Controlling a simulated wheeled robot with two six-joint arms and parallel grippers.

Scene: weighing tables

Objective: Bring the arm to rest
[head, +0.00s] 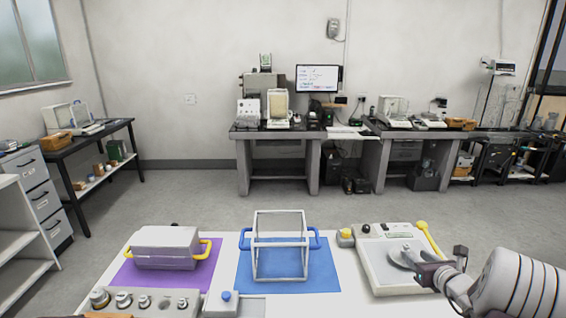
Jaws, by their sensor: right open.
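My right gripper (424,269) comes in from the lower right on a white and grey arm. It is over the right part of the white weighing device (375,272), close to its round metal pan (402,251). Its jaws are open, and I see nothing held in them. Whether it touches the device I cannot tell. My left gripper is not in view.
On the white table, a grey box with yellow handles (165,245) sits on a purple mat (125,277). A white frame with blue handles (280,214) stands on a blue mat (323,278). Metal weights (99,297) stand front left. Open floor lies beyond.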

